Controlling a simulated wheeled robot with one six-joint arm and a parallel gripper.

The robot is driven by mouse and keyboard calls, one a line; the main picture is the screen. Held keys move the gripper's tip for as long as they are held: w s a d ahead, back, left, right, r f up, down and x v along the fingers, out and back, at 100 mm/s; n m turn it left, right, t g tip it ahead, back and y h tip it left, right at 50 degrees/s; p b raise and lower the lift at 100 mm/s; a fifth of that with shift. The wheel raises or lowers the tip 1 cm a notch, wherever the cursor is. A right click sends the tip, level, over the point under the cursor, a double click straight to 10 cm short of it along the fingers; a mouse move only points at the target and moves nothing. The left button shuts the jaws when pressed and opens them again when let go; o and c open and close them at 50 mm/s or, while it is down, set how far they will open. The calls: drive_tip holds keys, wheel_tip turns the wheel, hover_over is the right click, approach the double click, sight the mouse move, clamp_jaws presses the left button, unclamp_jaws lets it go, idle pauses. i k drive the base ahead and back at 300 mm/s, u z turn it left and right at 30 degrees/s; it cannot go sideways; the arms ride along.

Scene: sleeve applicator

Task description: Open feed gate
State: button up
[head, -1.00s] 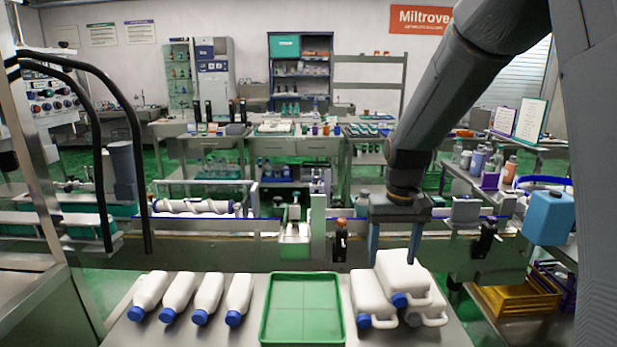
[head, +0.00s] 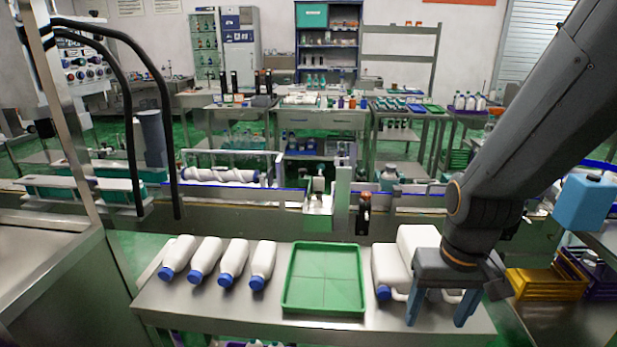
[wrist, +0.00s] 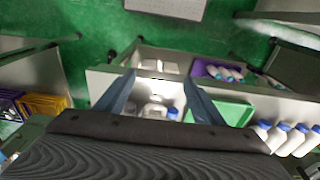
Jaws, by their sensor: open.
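The conveyor line (head: 270,221) runs across the middle of the head view. A pale green and white block unit (head: 318,205) and an upright metal plate (head: 341,200) stand on it. A dark post with an orange top (head: 364,212) is just right of them. I cannot tell for sure which part is the feed gate. My gripper (head: 440,308) is open and empty, pointing down over the right end of the front table, at the white jugs (head: 386,264), and it hides part of them. In the wrist view its fingers (wrist: 157,85) spread above the jugs, apart from the conveyor.
The front steel table (head: 210,306) holds a green tray (head: 324,280) and several white bottles with blue caps (head: 205,258). A blue container (head: 584,202) and a yellow crate (head: 545,284) are at the right. Black curved tubes (head: 165,130) rise at the left.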

sight(303, 181)
drive_tip(key=k, duration=0.35)
drive_tip(key=u, duration=0.85)
drive_tip(key=i, duration=1.25)
drive_tip(key=z, duration=0.5)
